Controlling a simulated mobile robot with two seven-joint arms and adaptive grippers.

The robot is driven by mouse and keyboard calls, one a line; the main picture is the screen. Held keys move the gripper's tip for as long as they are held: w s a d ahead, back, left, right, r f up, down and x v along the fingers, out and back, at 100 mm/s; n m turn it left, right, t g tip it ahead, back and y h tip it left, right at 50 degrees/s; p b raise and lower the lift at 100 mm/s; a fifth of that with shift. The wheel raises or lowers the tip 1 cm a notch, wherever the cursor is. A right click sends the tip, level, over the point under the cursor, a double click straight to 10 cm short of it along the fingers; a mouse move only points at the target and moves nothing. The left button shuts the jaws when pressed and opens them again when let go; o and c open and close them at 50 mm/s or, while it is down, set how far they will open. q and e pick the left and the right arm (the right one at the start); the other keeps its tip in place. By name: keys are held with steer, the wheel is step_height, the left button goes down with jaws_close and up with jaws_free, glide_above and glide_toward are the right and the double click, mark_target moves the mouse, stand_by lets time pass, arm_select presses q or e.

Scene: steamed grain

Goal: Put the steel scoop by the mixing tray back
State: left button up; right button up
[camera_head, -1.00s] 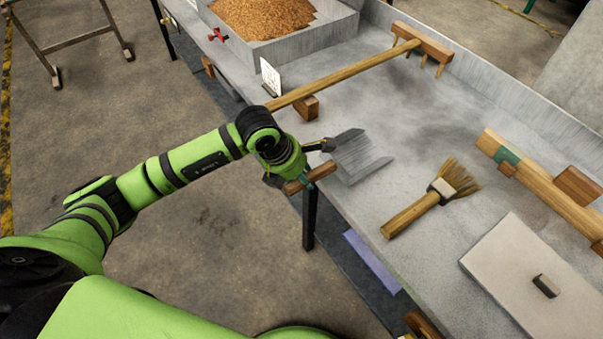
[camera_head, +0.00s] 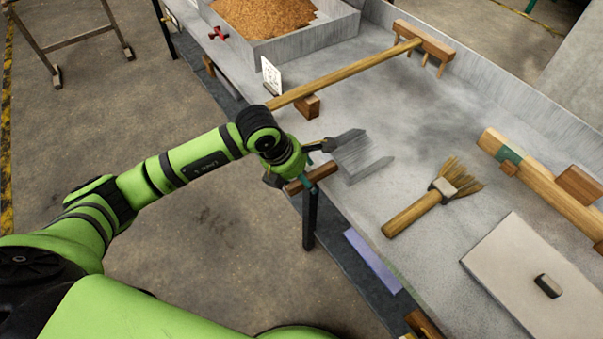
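The steel scoop (camera_head: 363,158) has a flat grey ribbed pan lying at the near left edge of the long grey steel-topped bench (camera_head: 420,130). A short wooden handle (camera_head: 318,175) reaches out over that edge beside my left gripper (camera_head: 299,165). My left gripper hangs over the handle with its dark fingers spread, one toward the pan and one on the floor side. The hand hides where the handle meets the fingers, and I see no firm hold. My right gripper is not in view. A steel tray (camera_head: 330,33) with brown grain stands at the back.
A long wooden rake (camera_head: 345,75) lies across the bench behind the scoop. A brush (camera_head: 428,202), a grey lid-like board (camera_head: 540,285) and a wooden beam (camera_head: 545,185) lie to the right. A small white card (camera_head: 271,75) stands at the left edge.

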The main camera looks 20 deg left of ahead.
arm_select(q)
steer(key=v, duration=1.2)
